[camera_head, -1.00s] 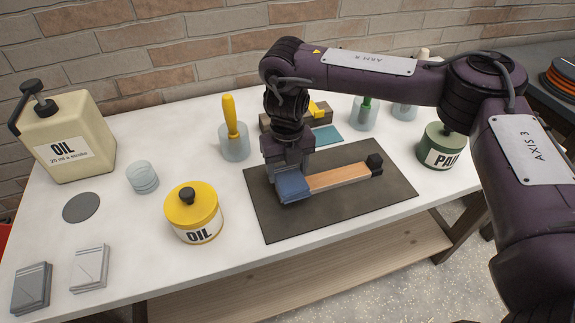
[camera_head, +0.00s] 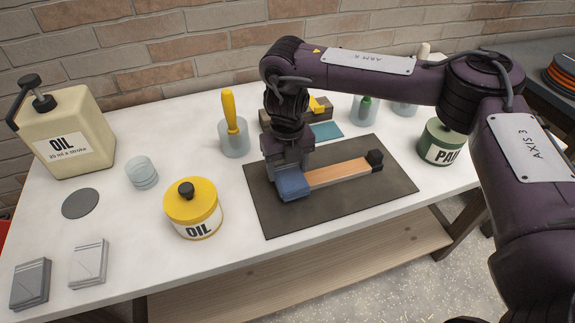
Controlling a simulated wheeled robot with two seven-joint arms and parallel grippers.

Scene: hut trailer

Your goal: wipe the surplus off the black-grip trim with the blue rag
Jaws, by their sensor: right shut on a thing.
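The black-grip trim (camera_head: 338,173) is a flat wooden strip lying on a dark mat (camera_head: 270,222), with a black grip (camera_head: 375,159) at its right end. My right gripper (camera_head: 290,176) points down over the strip's left end, shut on the blue rag (camera_head: 293,187). The rag is a folded blue pad that covers the left end of the strip and appears to touch it. The gripper's fingertips are mostly hidden by the rag. My left gripper is not in view.
A yellow oil tin (camera_head: 193,208) stands left of the mat. A yellow-handled tool stands in a glass jar (camera_head: 233,140) behind. A green tin (camera_head: 441,143) stands at the right. A large oil can (camera_head: 68,135) and grey blocks (camera_head: 31,284) are at the left.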

